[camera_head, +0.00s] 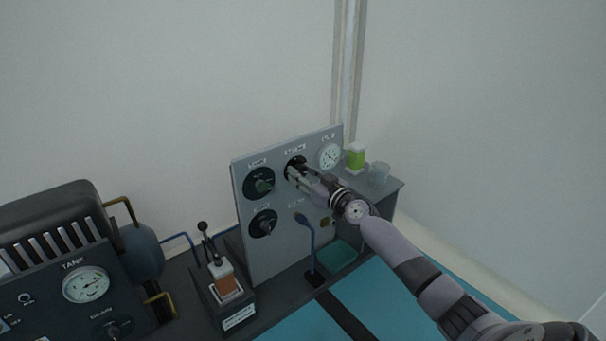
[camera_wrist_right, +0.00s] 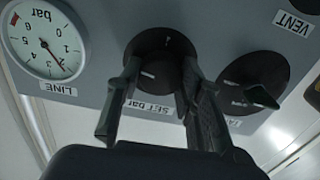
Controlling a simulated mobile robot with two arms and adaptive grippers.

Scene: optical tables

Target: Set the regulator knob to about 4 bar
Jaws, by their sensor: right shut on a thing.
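The grey panel (camera_head: 275,240) stands upright on the bench and carries several black knobs. My right gripper (camera_head: 290,173) is at the regulator knob (camera_head: 297,161) in the panel's upper middle. In the wrist view this knob (camera_wrist_right: 158,72) has the label "SET bar" and sits between the two fingers of my right gripper (camera_wrist_right: 160,68), which are shut on it. The LINE gauge (camera_head: 329,156) is right of the knob. In the upside-down wrist view the gauge (camera_wrist_right: 42,40) has its needle toward the picture's lower right; the exact reading is unclear. My left gripper is not in view.
Other knobs sit left (camera_head: 259,182) and below (camera_head: 263,223). A blue bent stalk (camera_head: 312,250) stands close in front of the panel. A lever box (camera_head: 222,285) and tank unit (camera_head: 75,255) are left. A green box (camera_head: 355,158) and glass (camera_head: 378,174) stand behind right.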

